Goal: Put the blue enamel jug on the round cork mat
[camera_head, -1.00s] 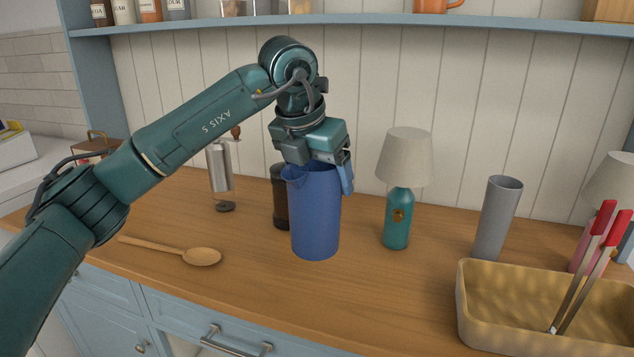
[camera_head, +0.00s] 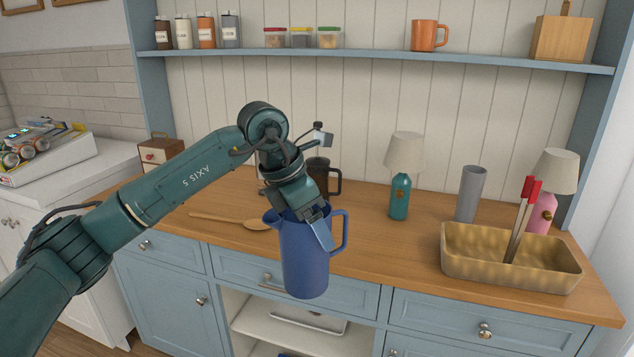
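The blue enamel jug (camera_head: 303,262) hangs upright from my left gripper (camera_head: 318,228), in front of the counter's front edge in the picture. A gripper finger lies against the jug's upper side near the handle. The other finger is hidden, so the exact grip spot is unclear. The jug's handle points right and its spout left. The round cork mat is not visible in this view. My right gripper is not in view.
The wooden counter (camera_head: 375,255) holds a wooden spoon (camera_head: 228,219), a dark mug-like vessel (camera_head: 319,176), a teal lamp (camera_head: 400,195), a grey cylinder (camera_head: 470,194), a pink lamp (camera_head: 543,212) and a ribbed tray (camera_head: 480,268) with red-handled tongs (camera_head: 521,222). A shelf (camera_head: 370,60) runs above.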

